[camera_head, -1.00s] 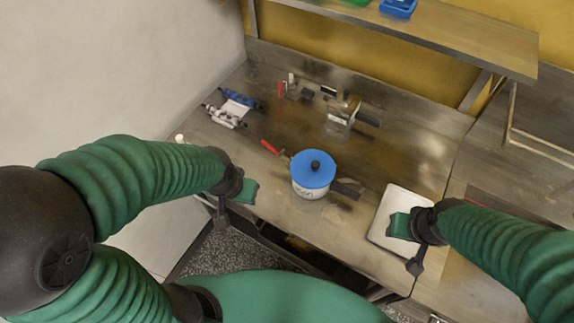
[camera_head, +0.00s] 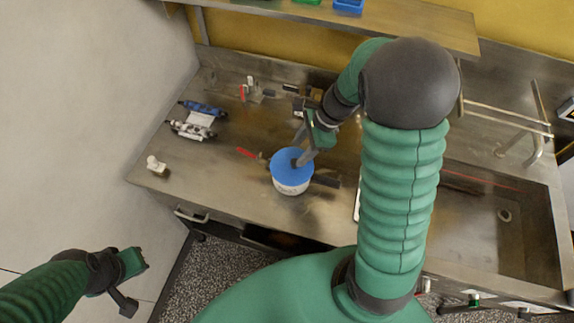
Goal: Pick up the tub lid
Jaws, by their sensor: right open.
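The tub lid (camera_head: 283,166) is a round blue disc with a dark knob in its middle. It sits on the white tub (camera_head: 292,187) near the front middle of the steel worktop. My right gripper (camera_head: 302,160) is open, with its fingers at the lid's knob from above and the right. The fingers partly hide the knob, and I cannot tell whether they touch it. My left gripper (camera_head: 136,262) hangs off the front left of the worktop, far from the tub; its finger gap does not show clearly.
A red-handled tool (camera_head: 246,153) lies left of the tub. A blue and white roller device (camera_head: 197,120) stands at the back left, and a small white object (camera_head: 155,164) sits on the left edge. A sink (camera_head: 490,225) is at right.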

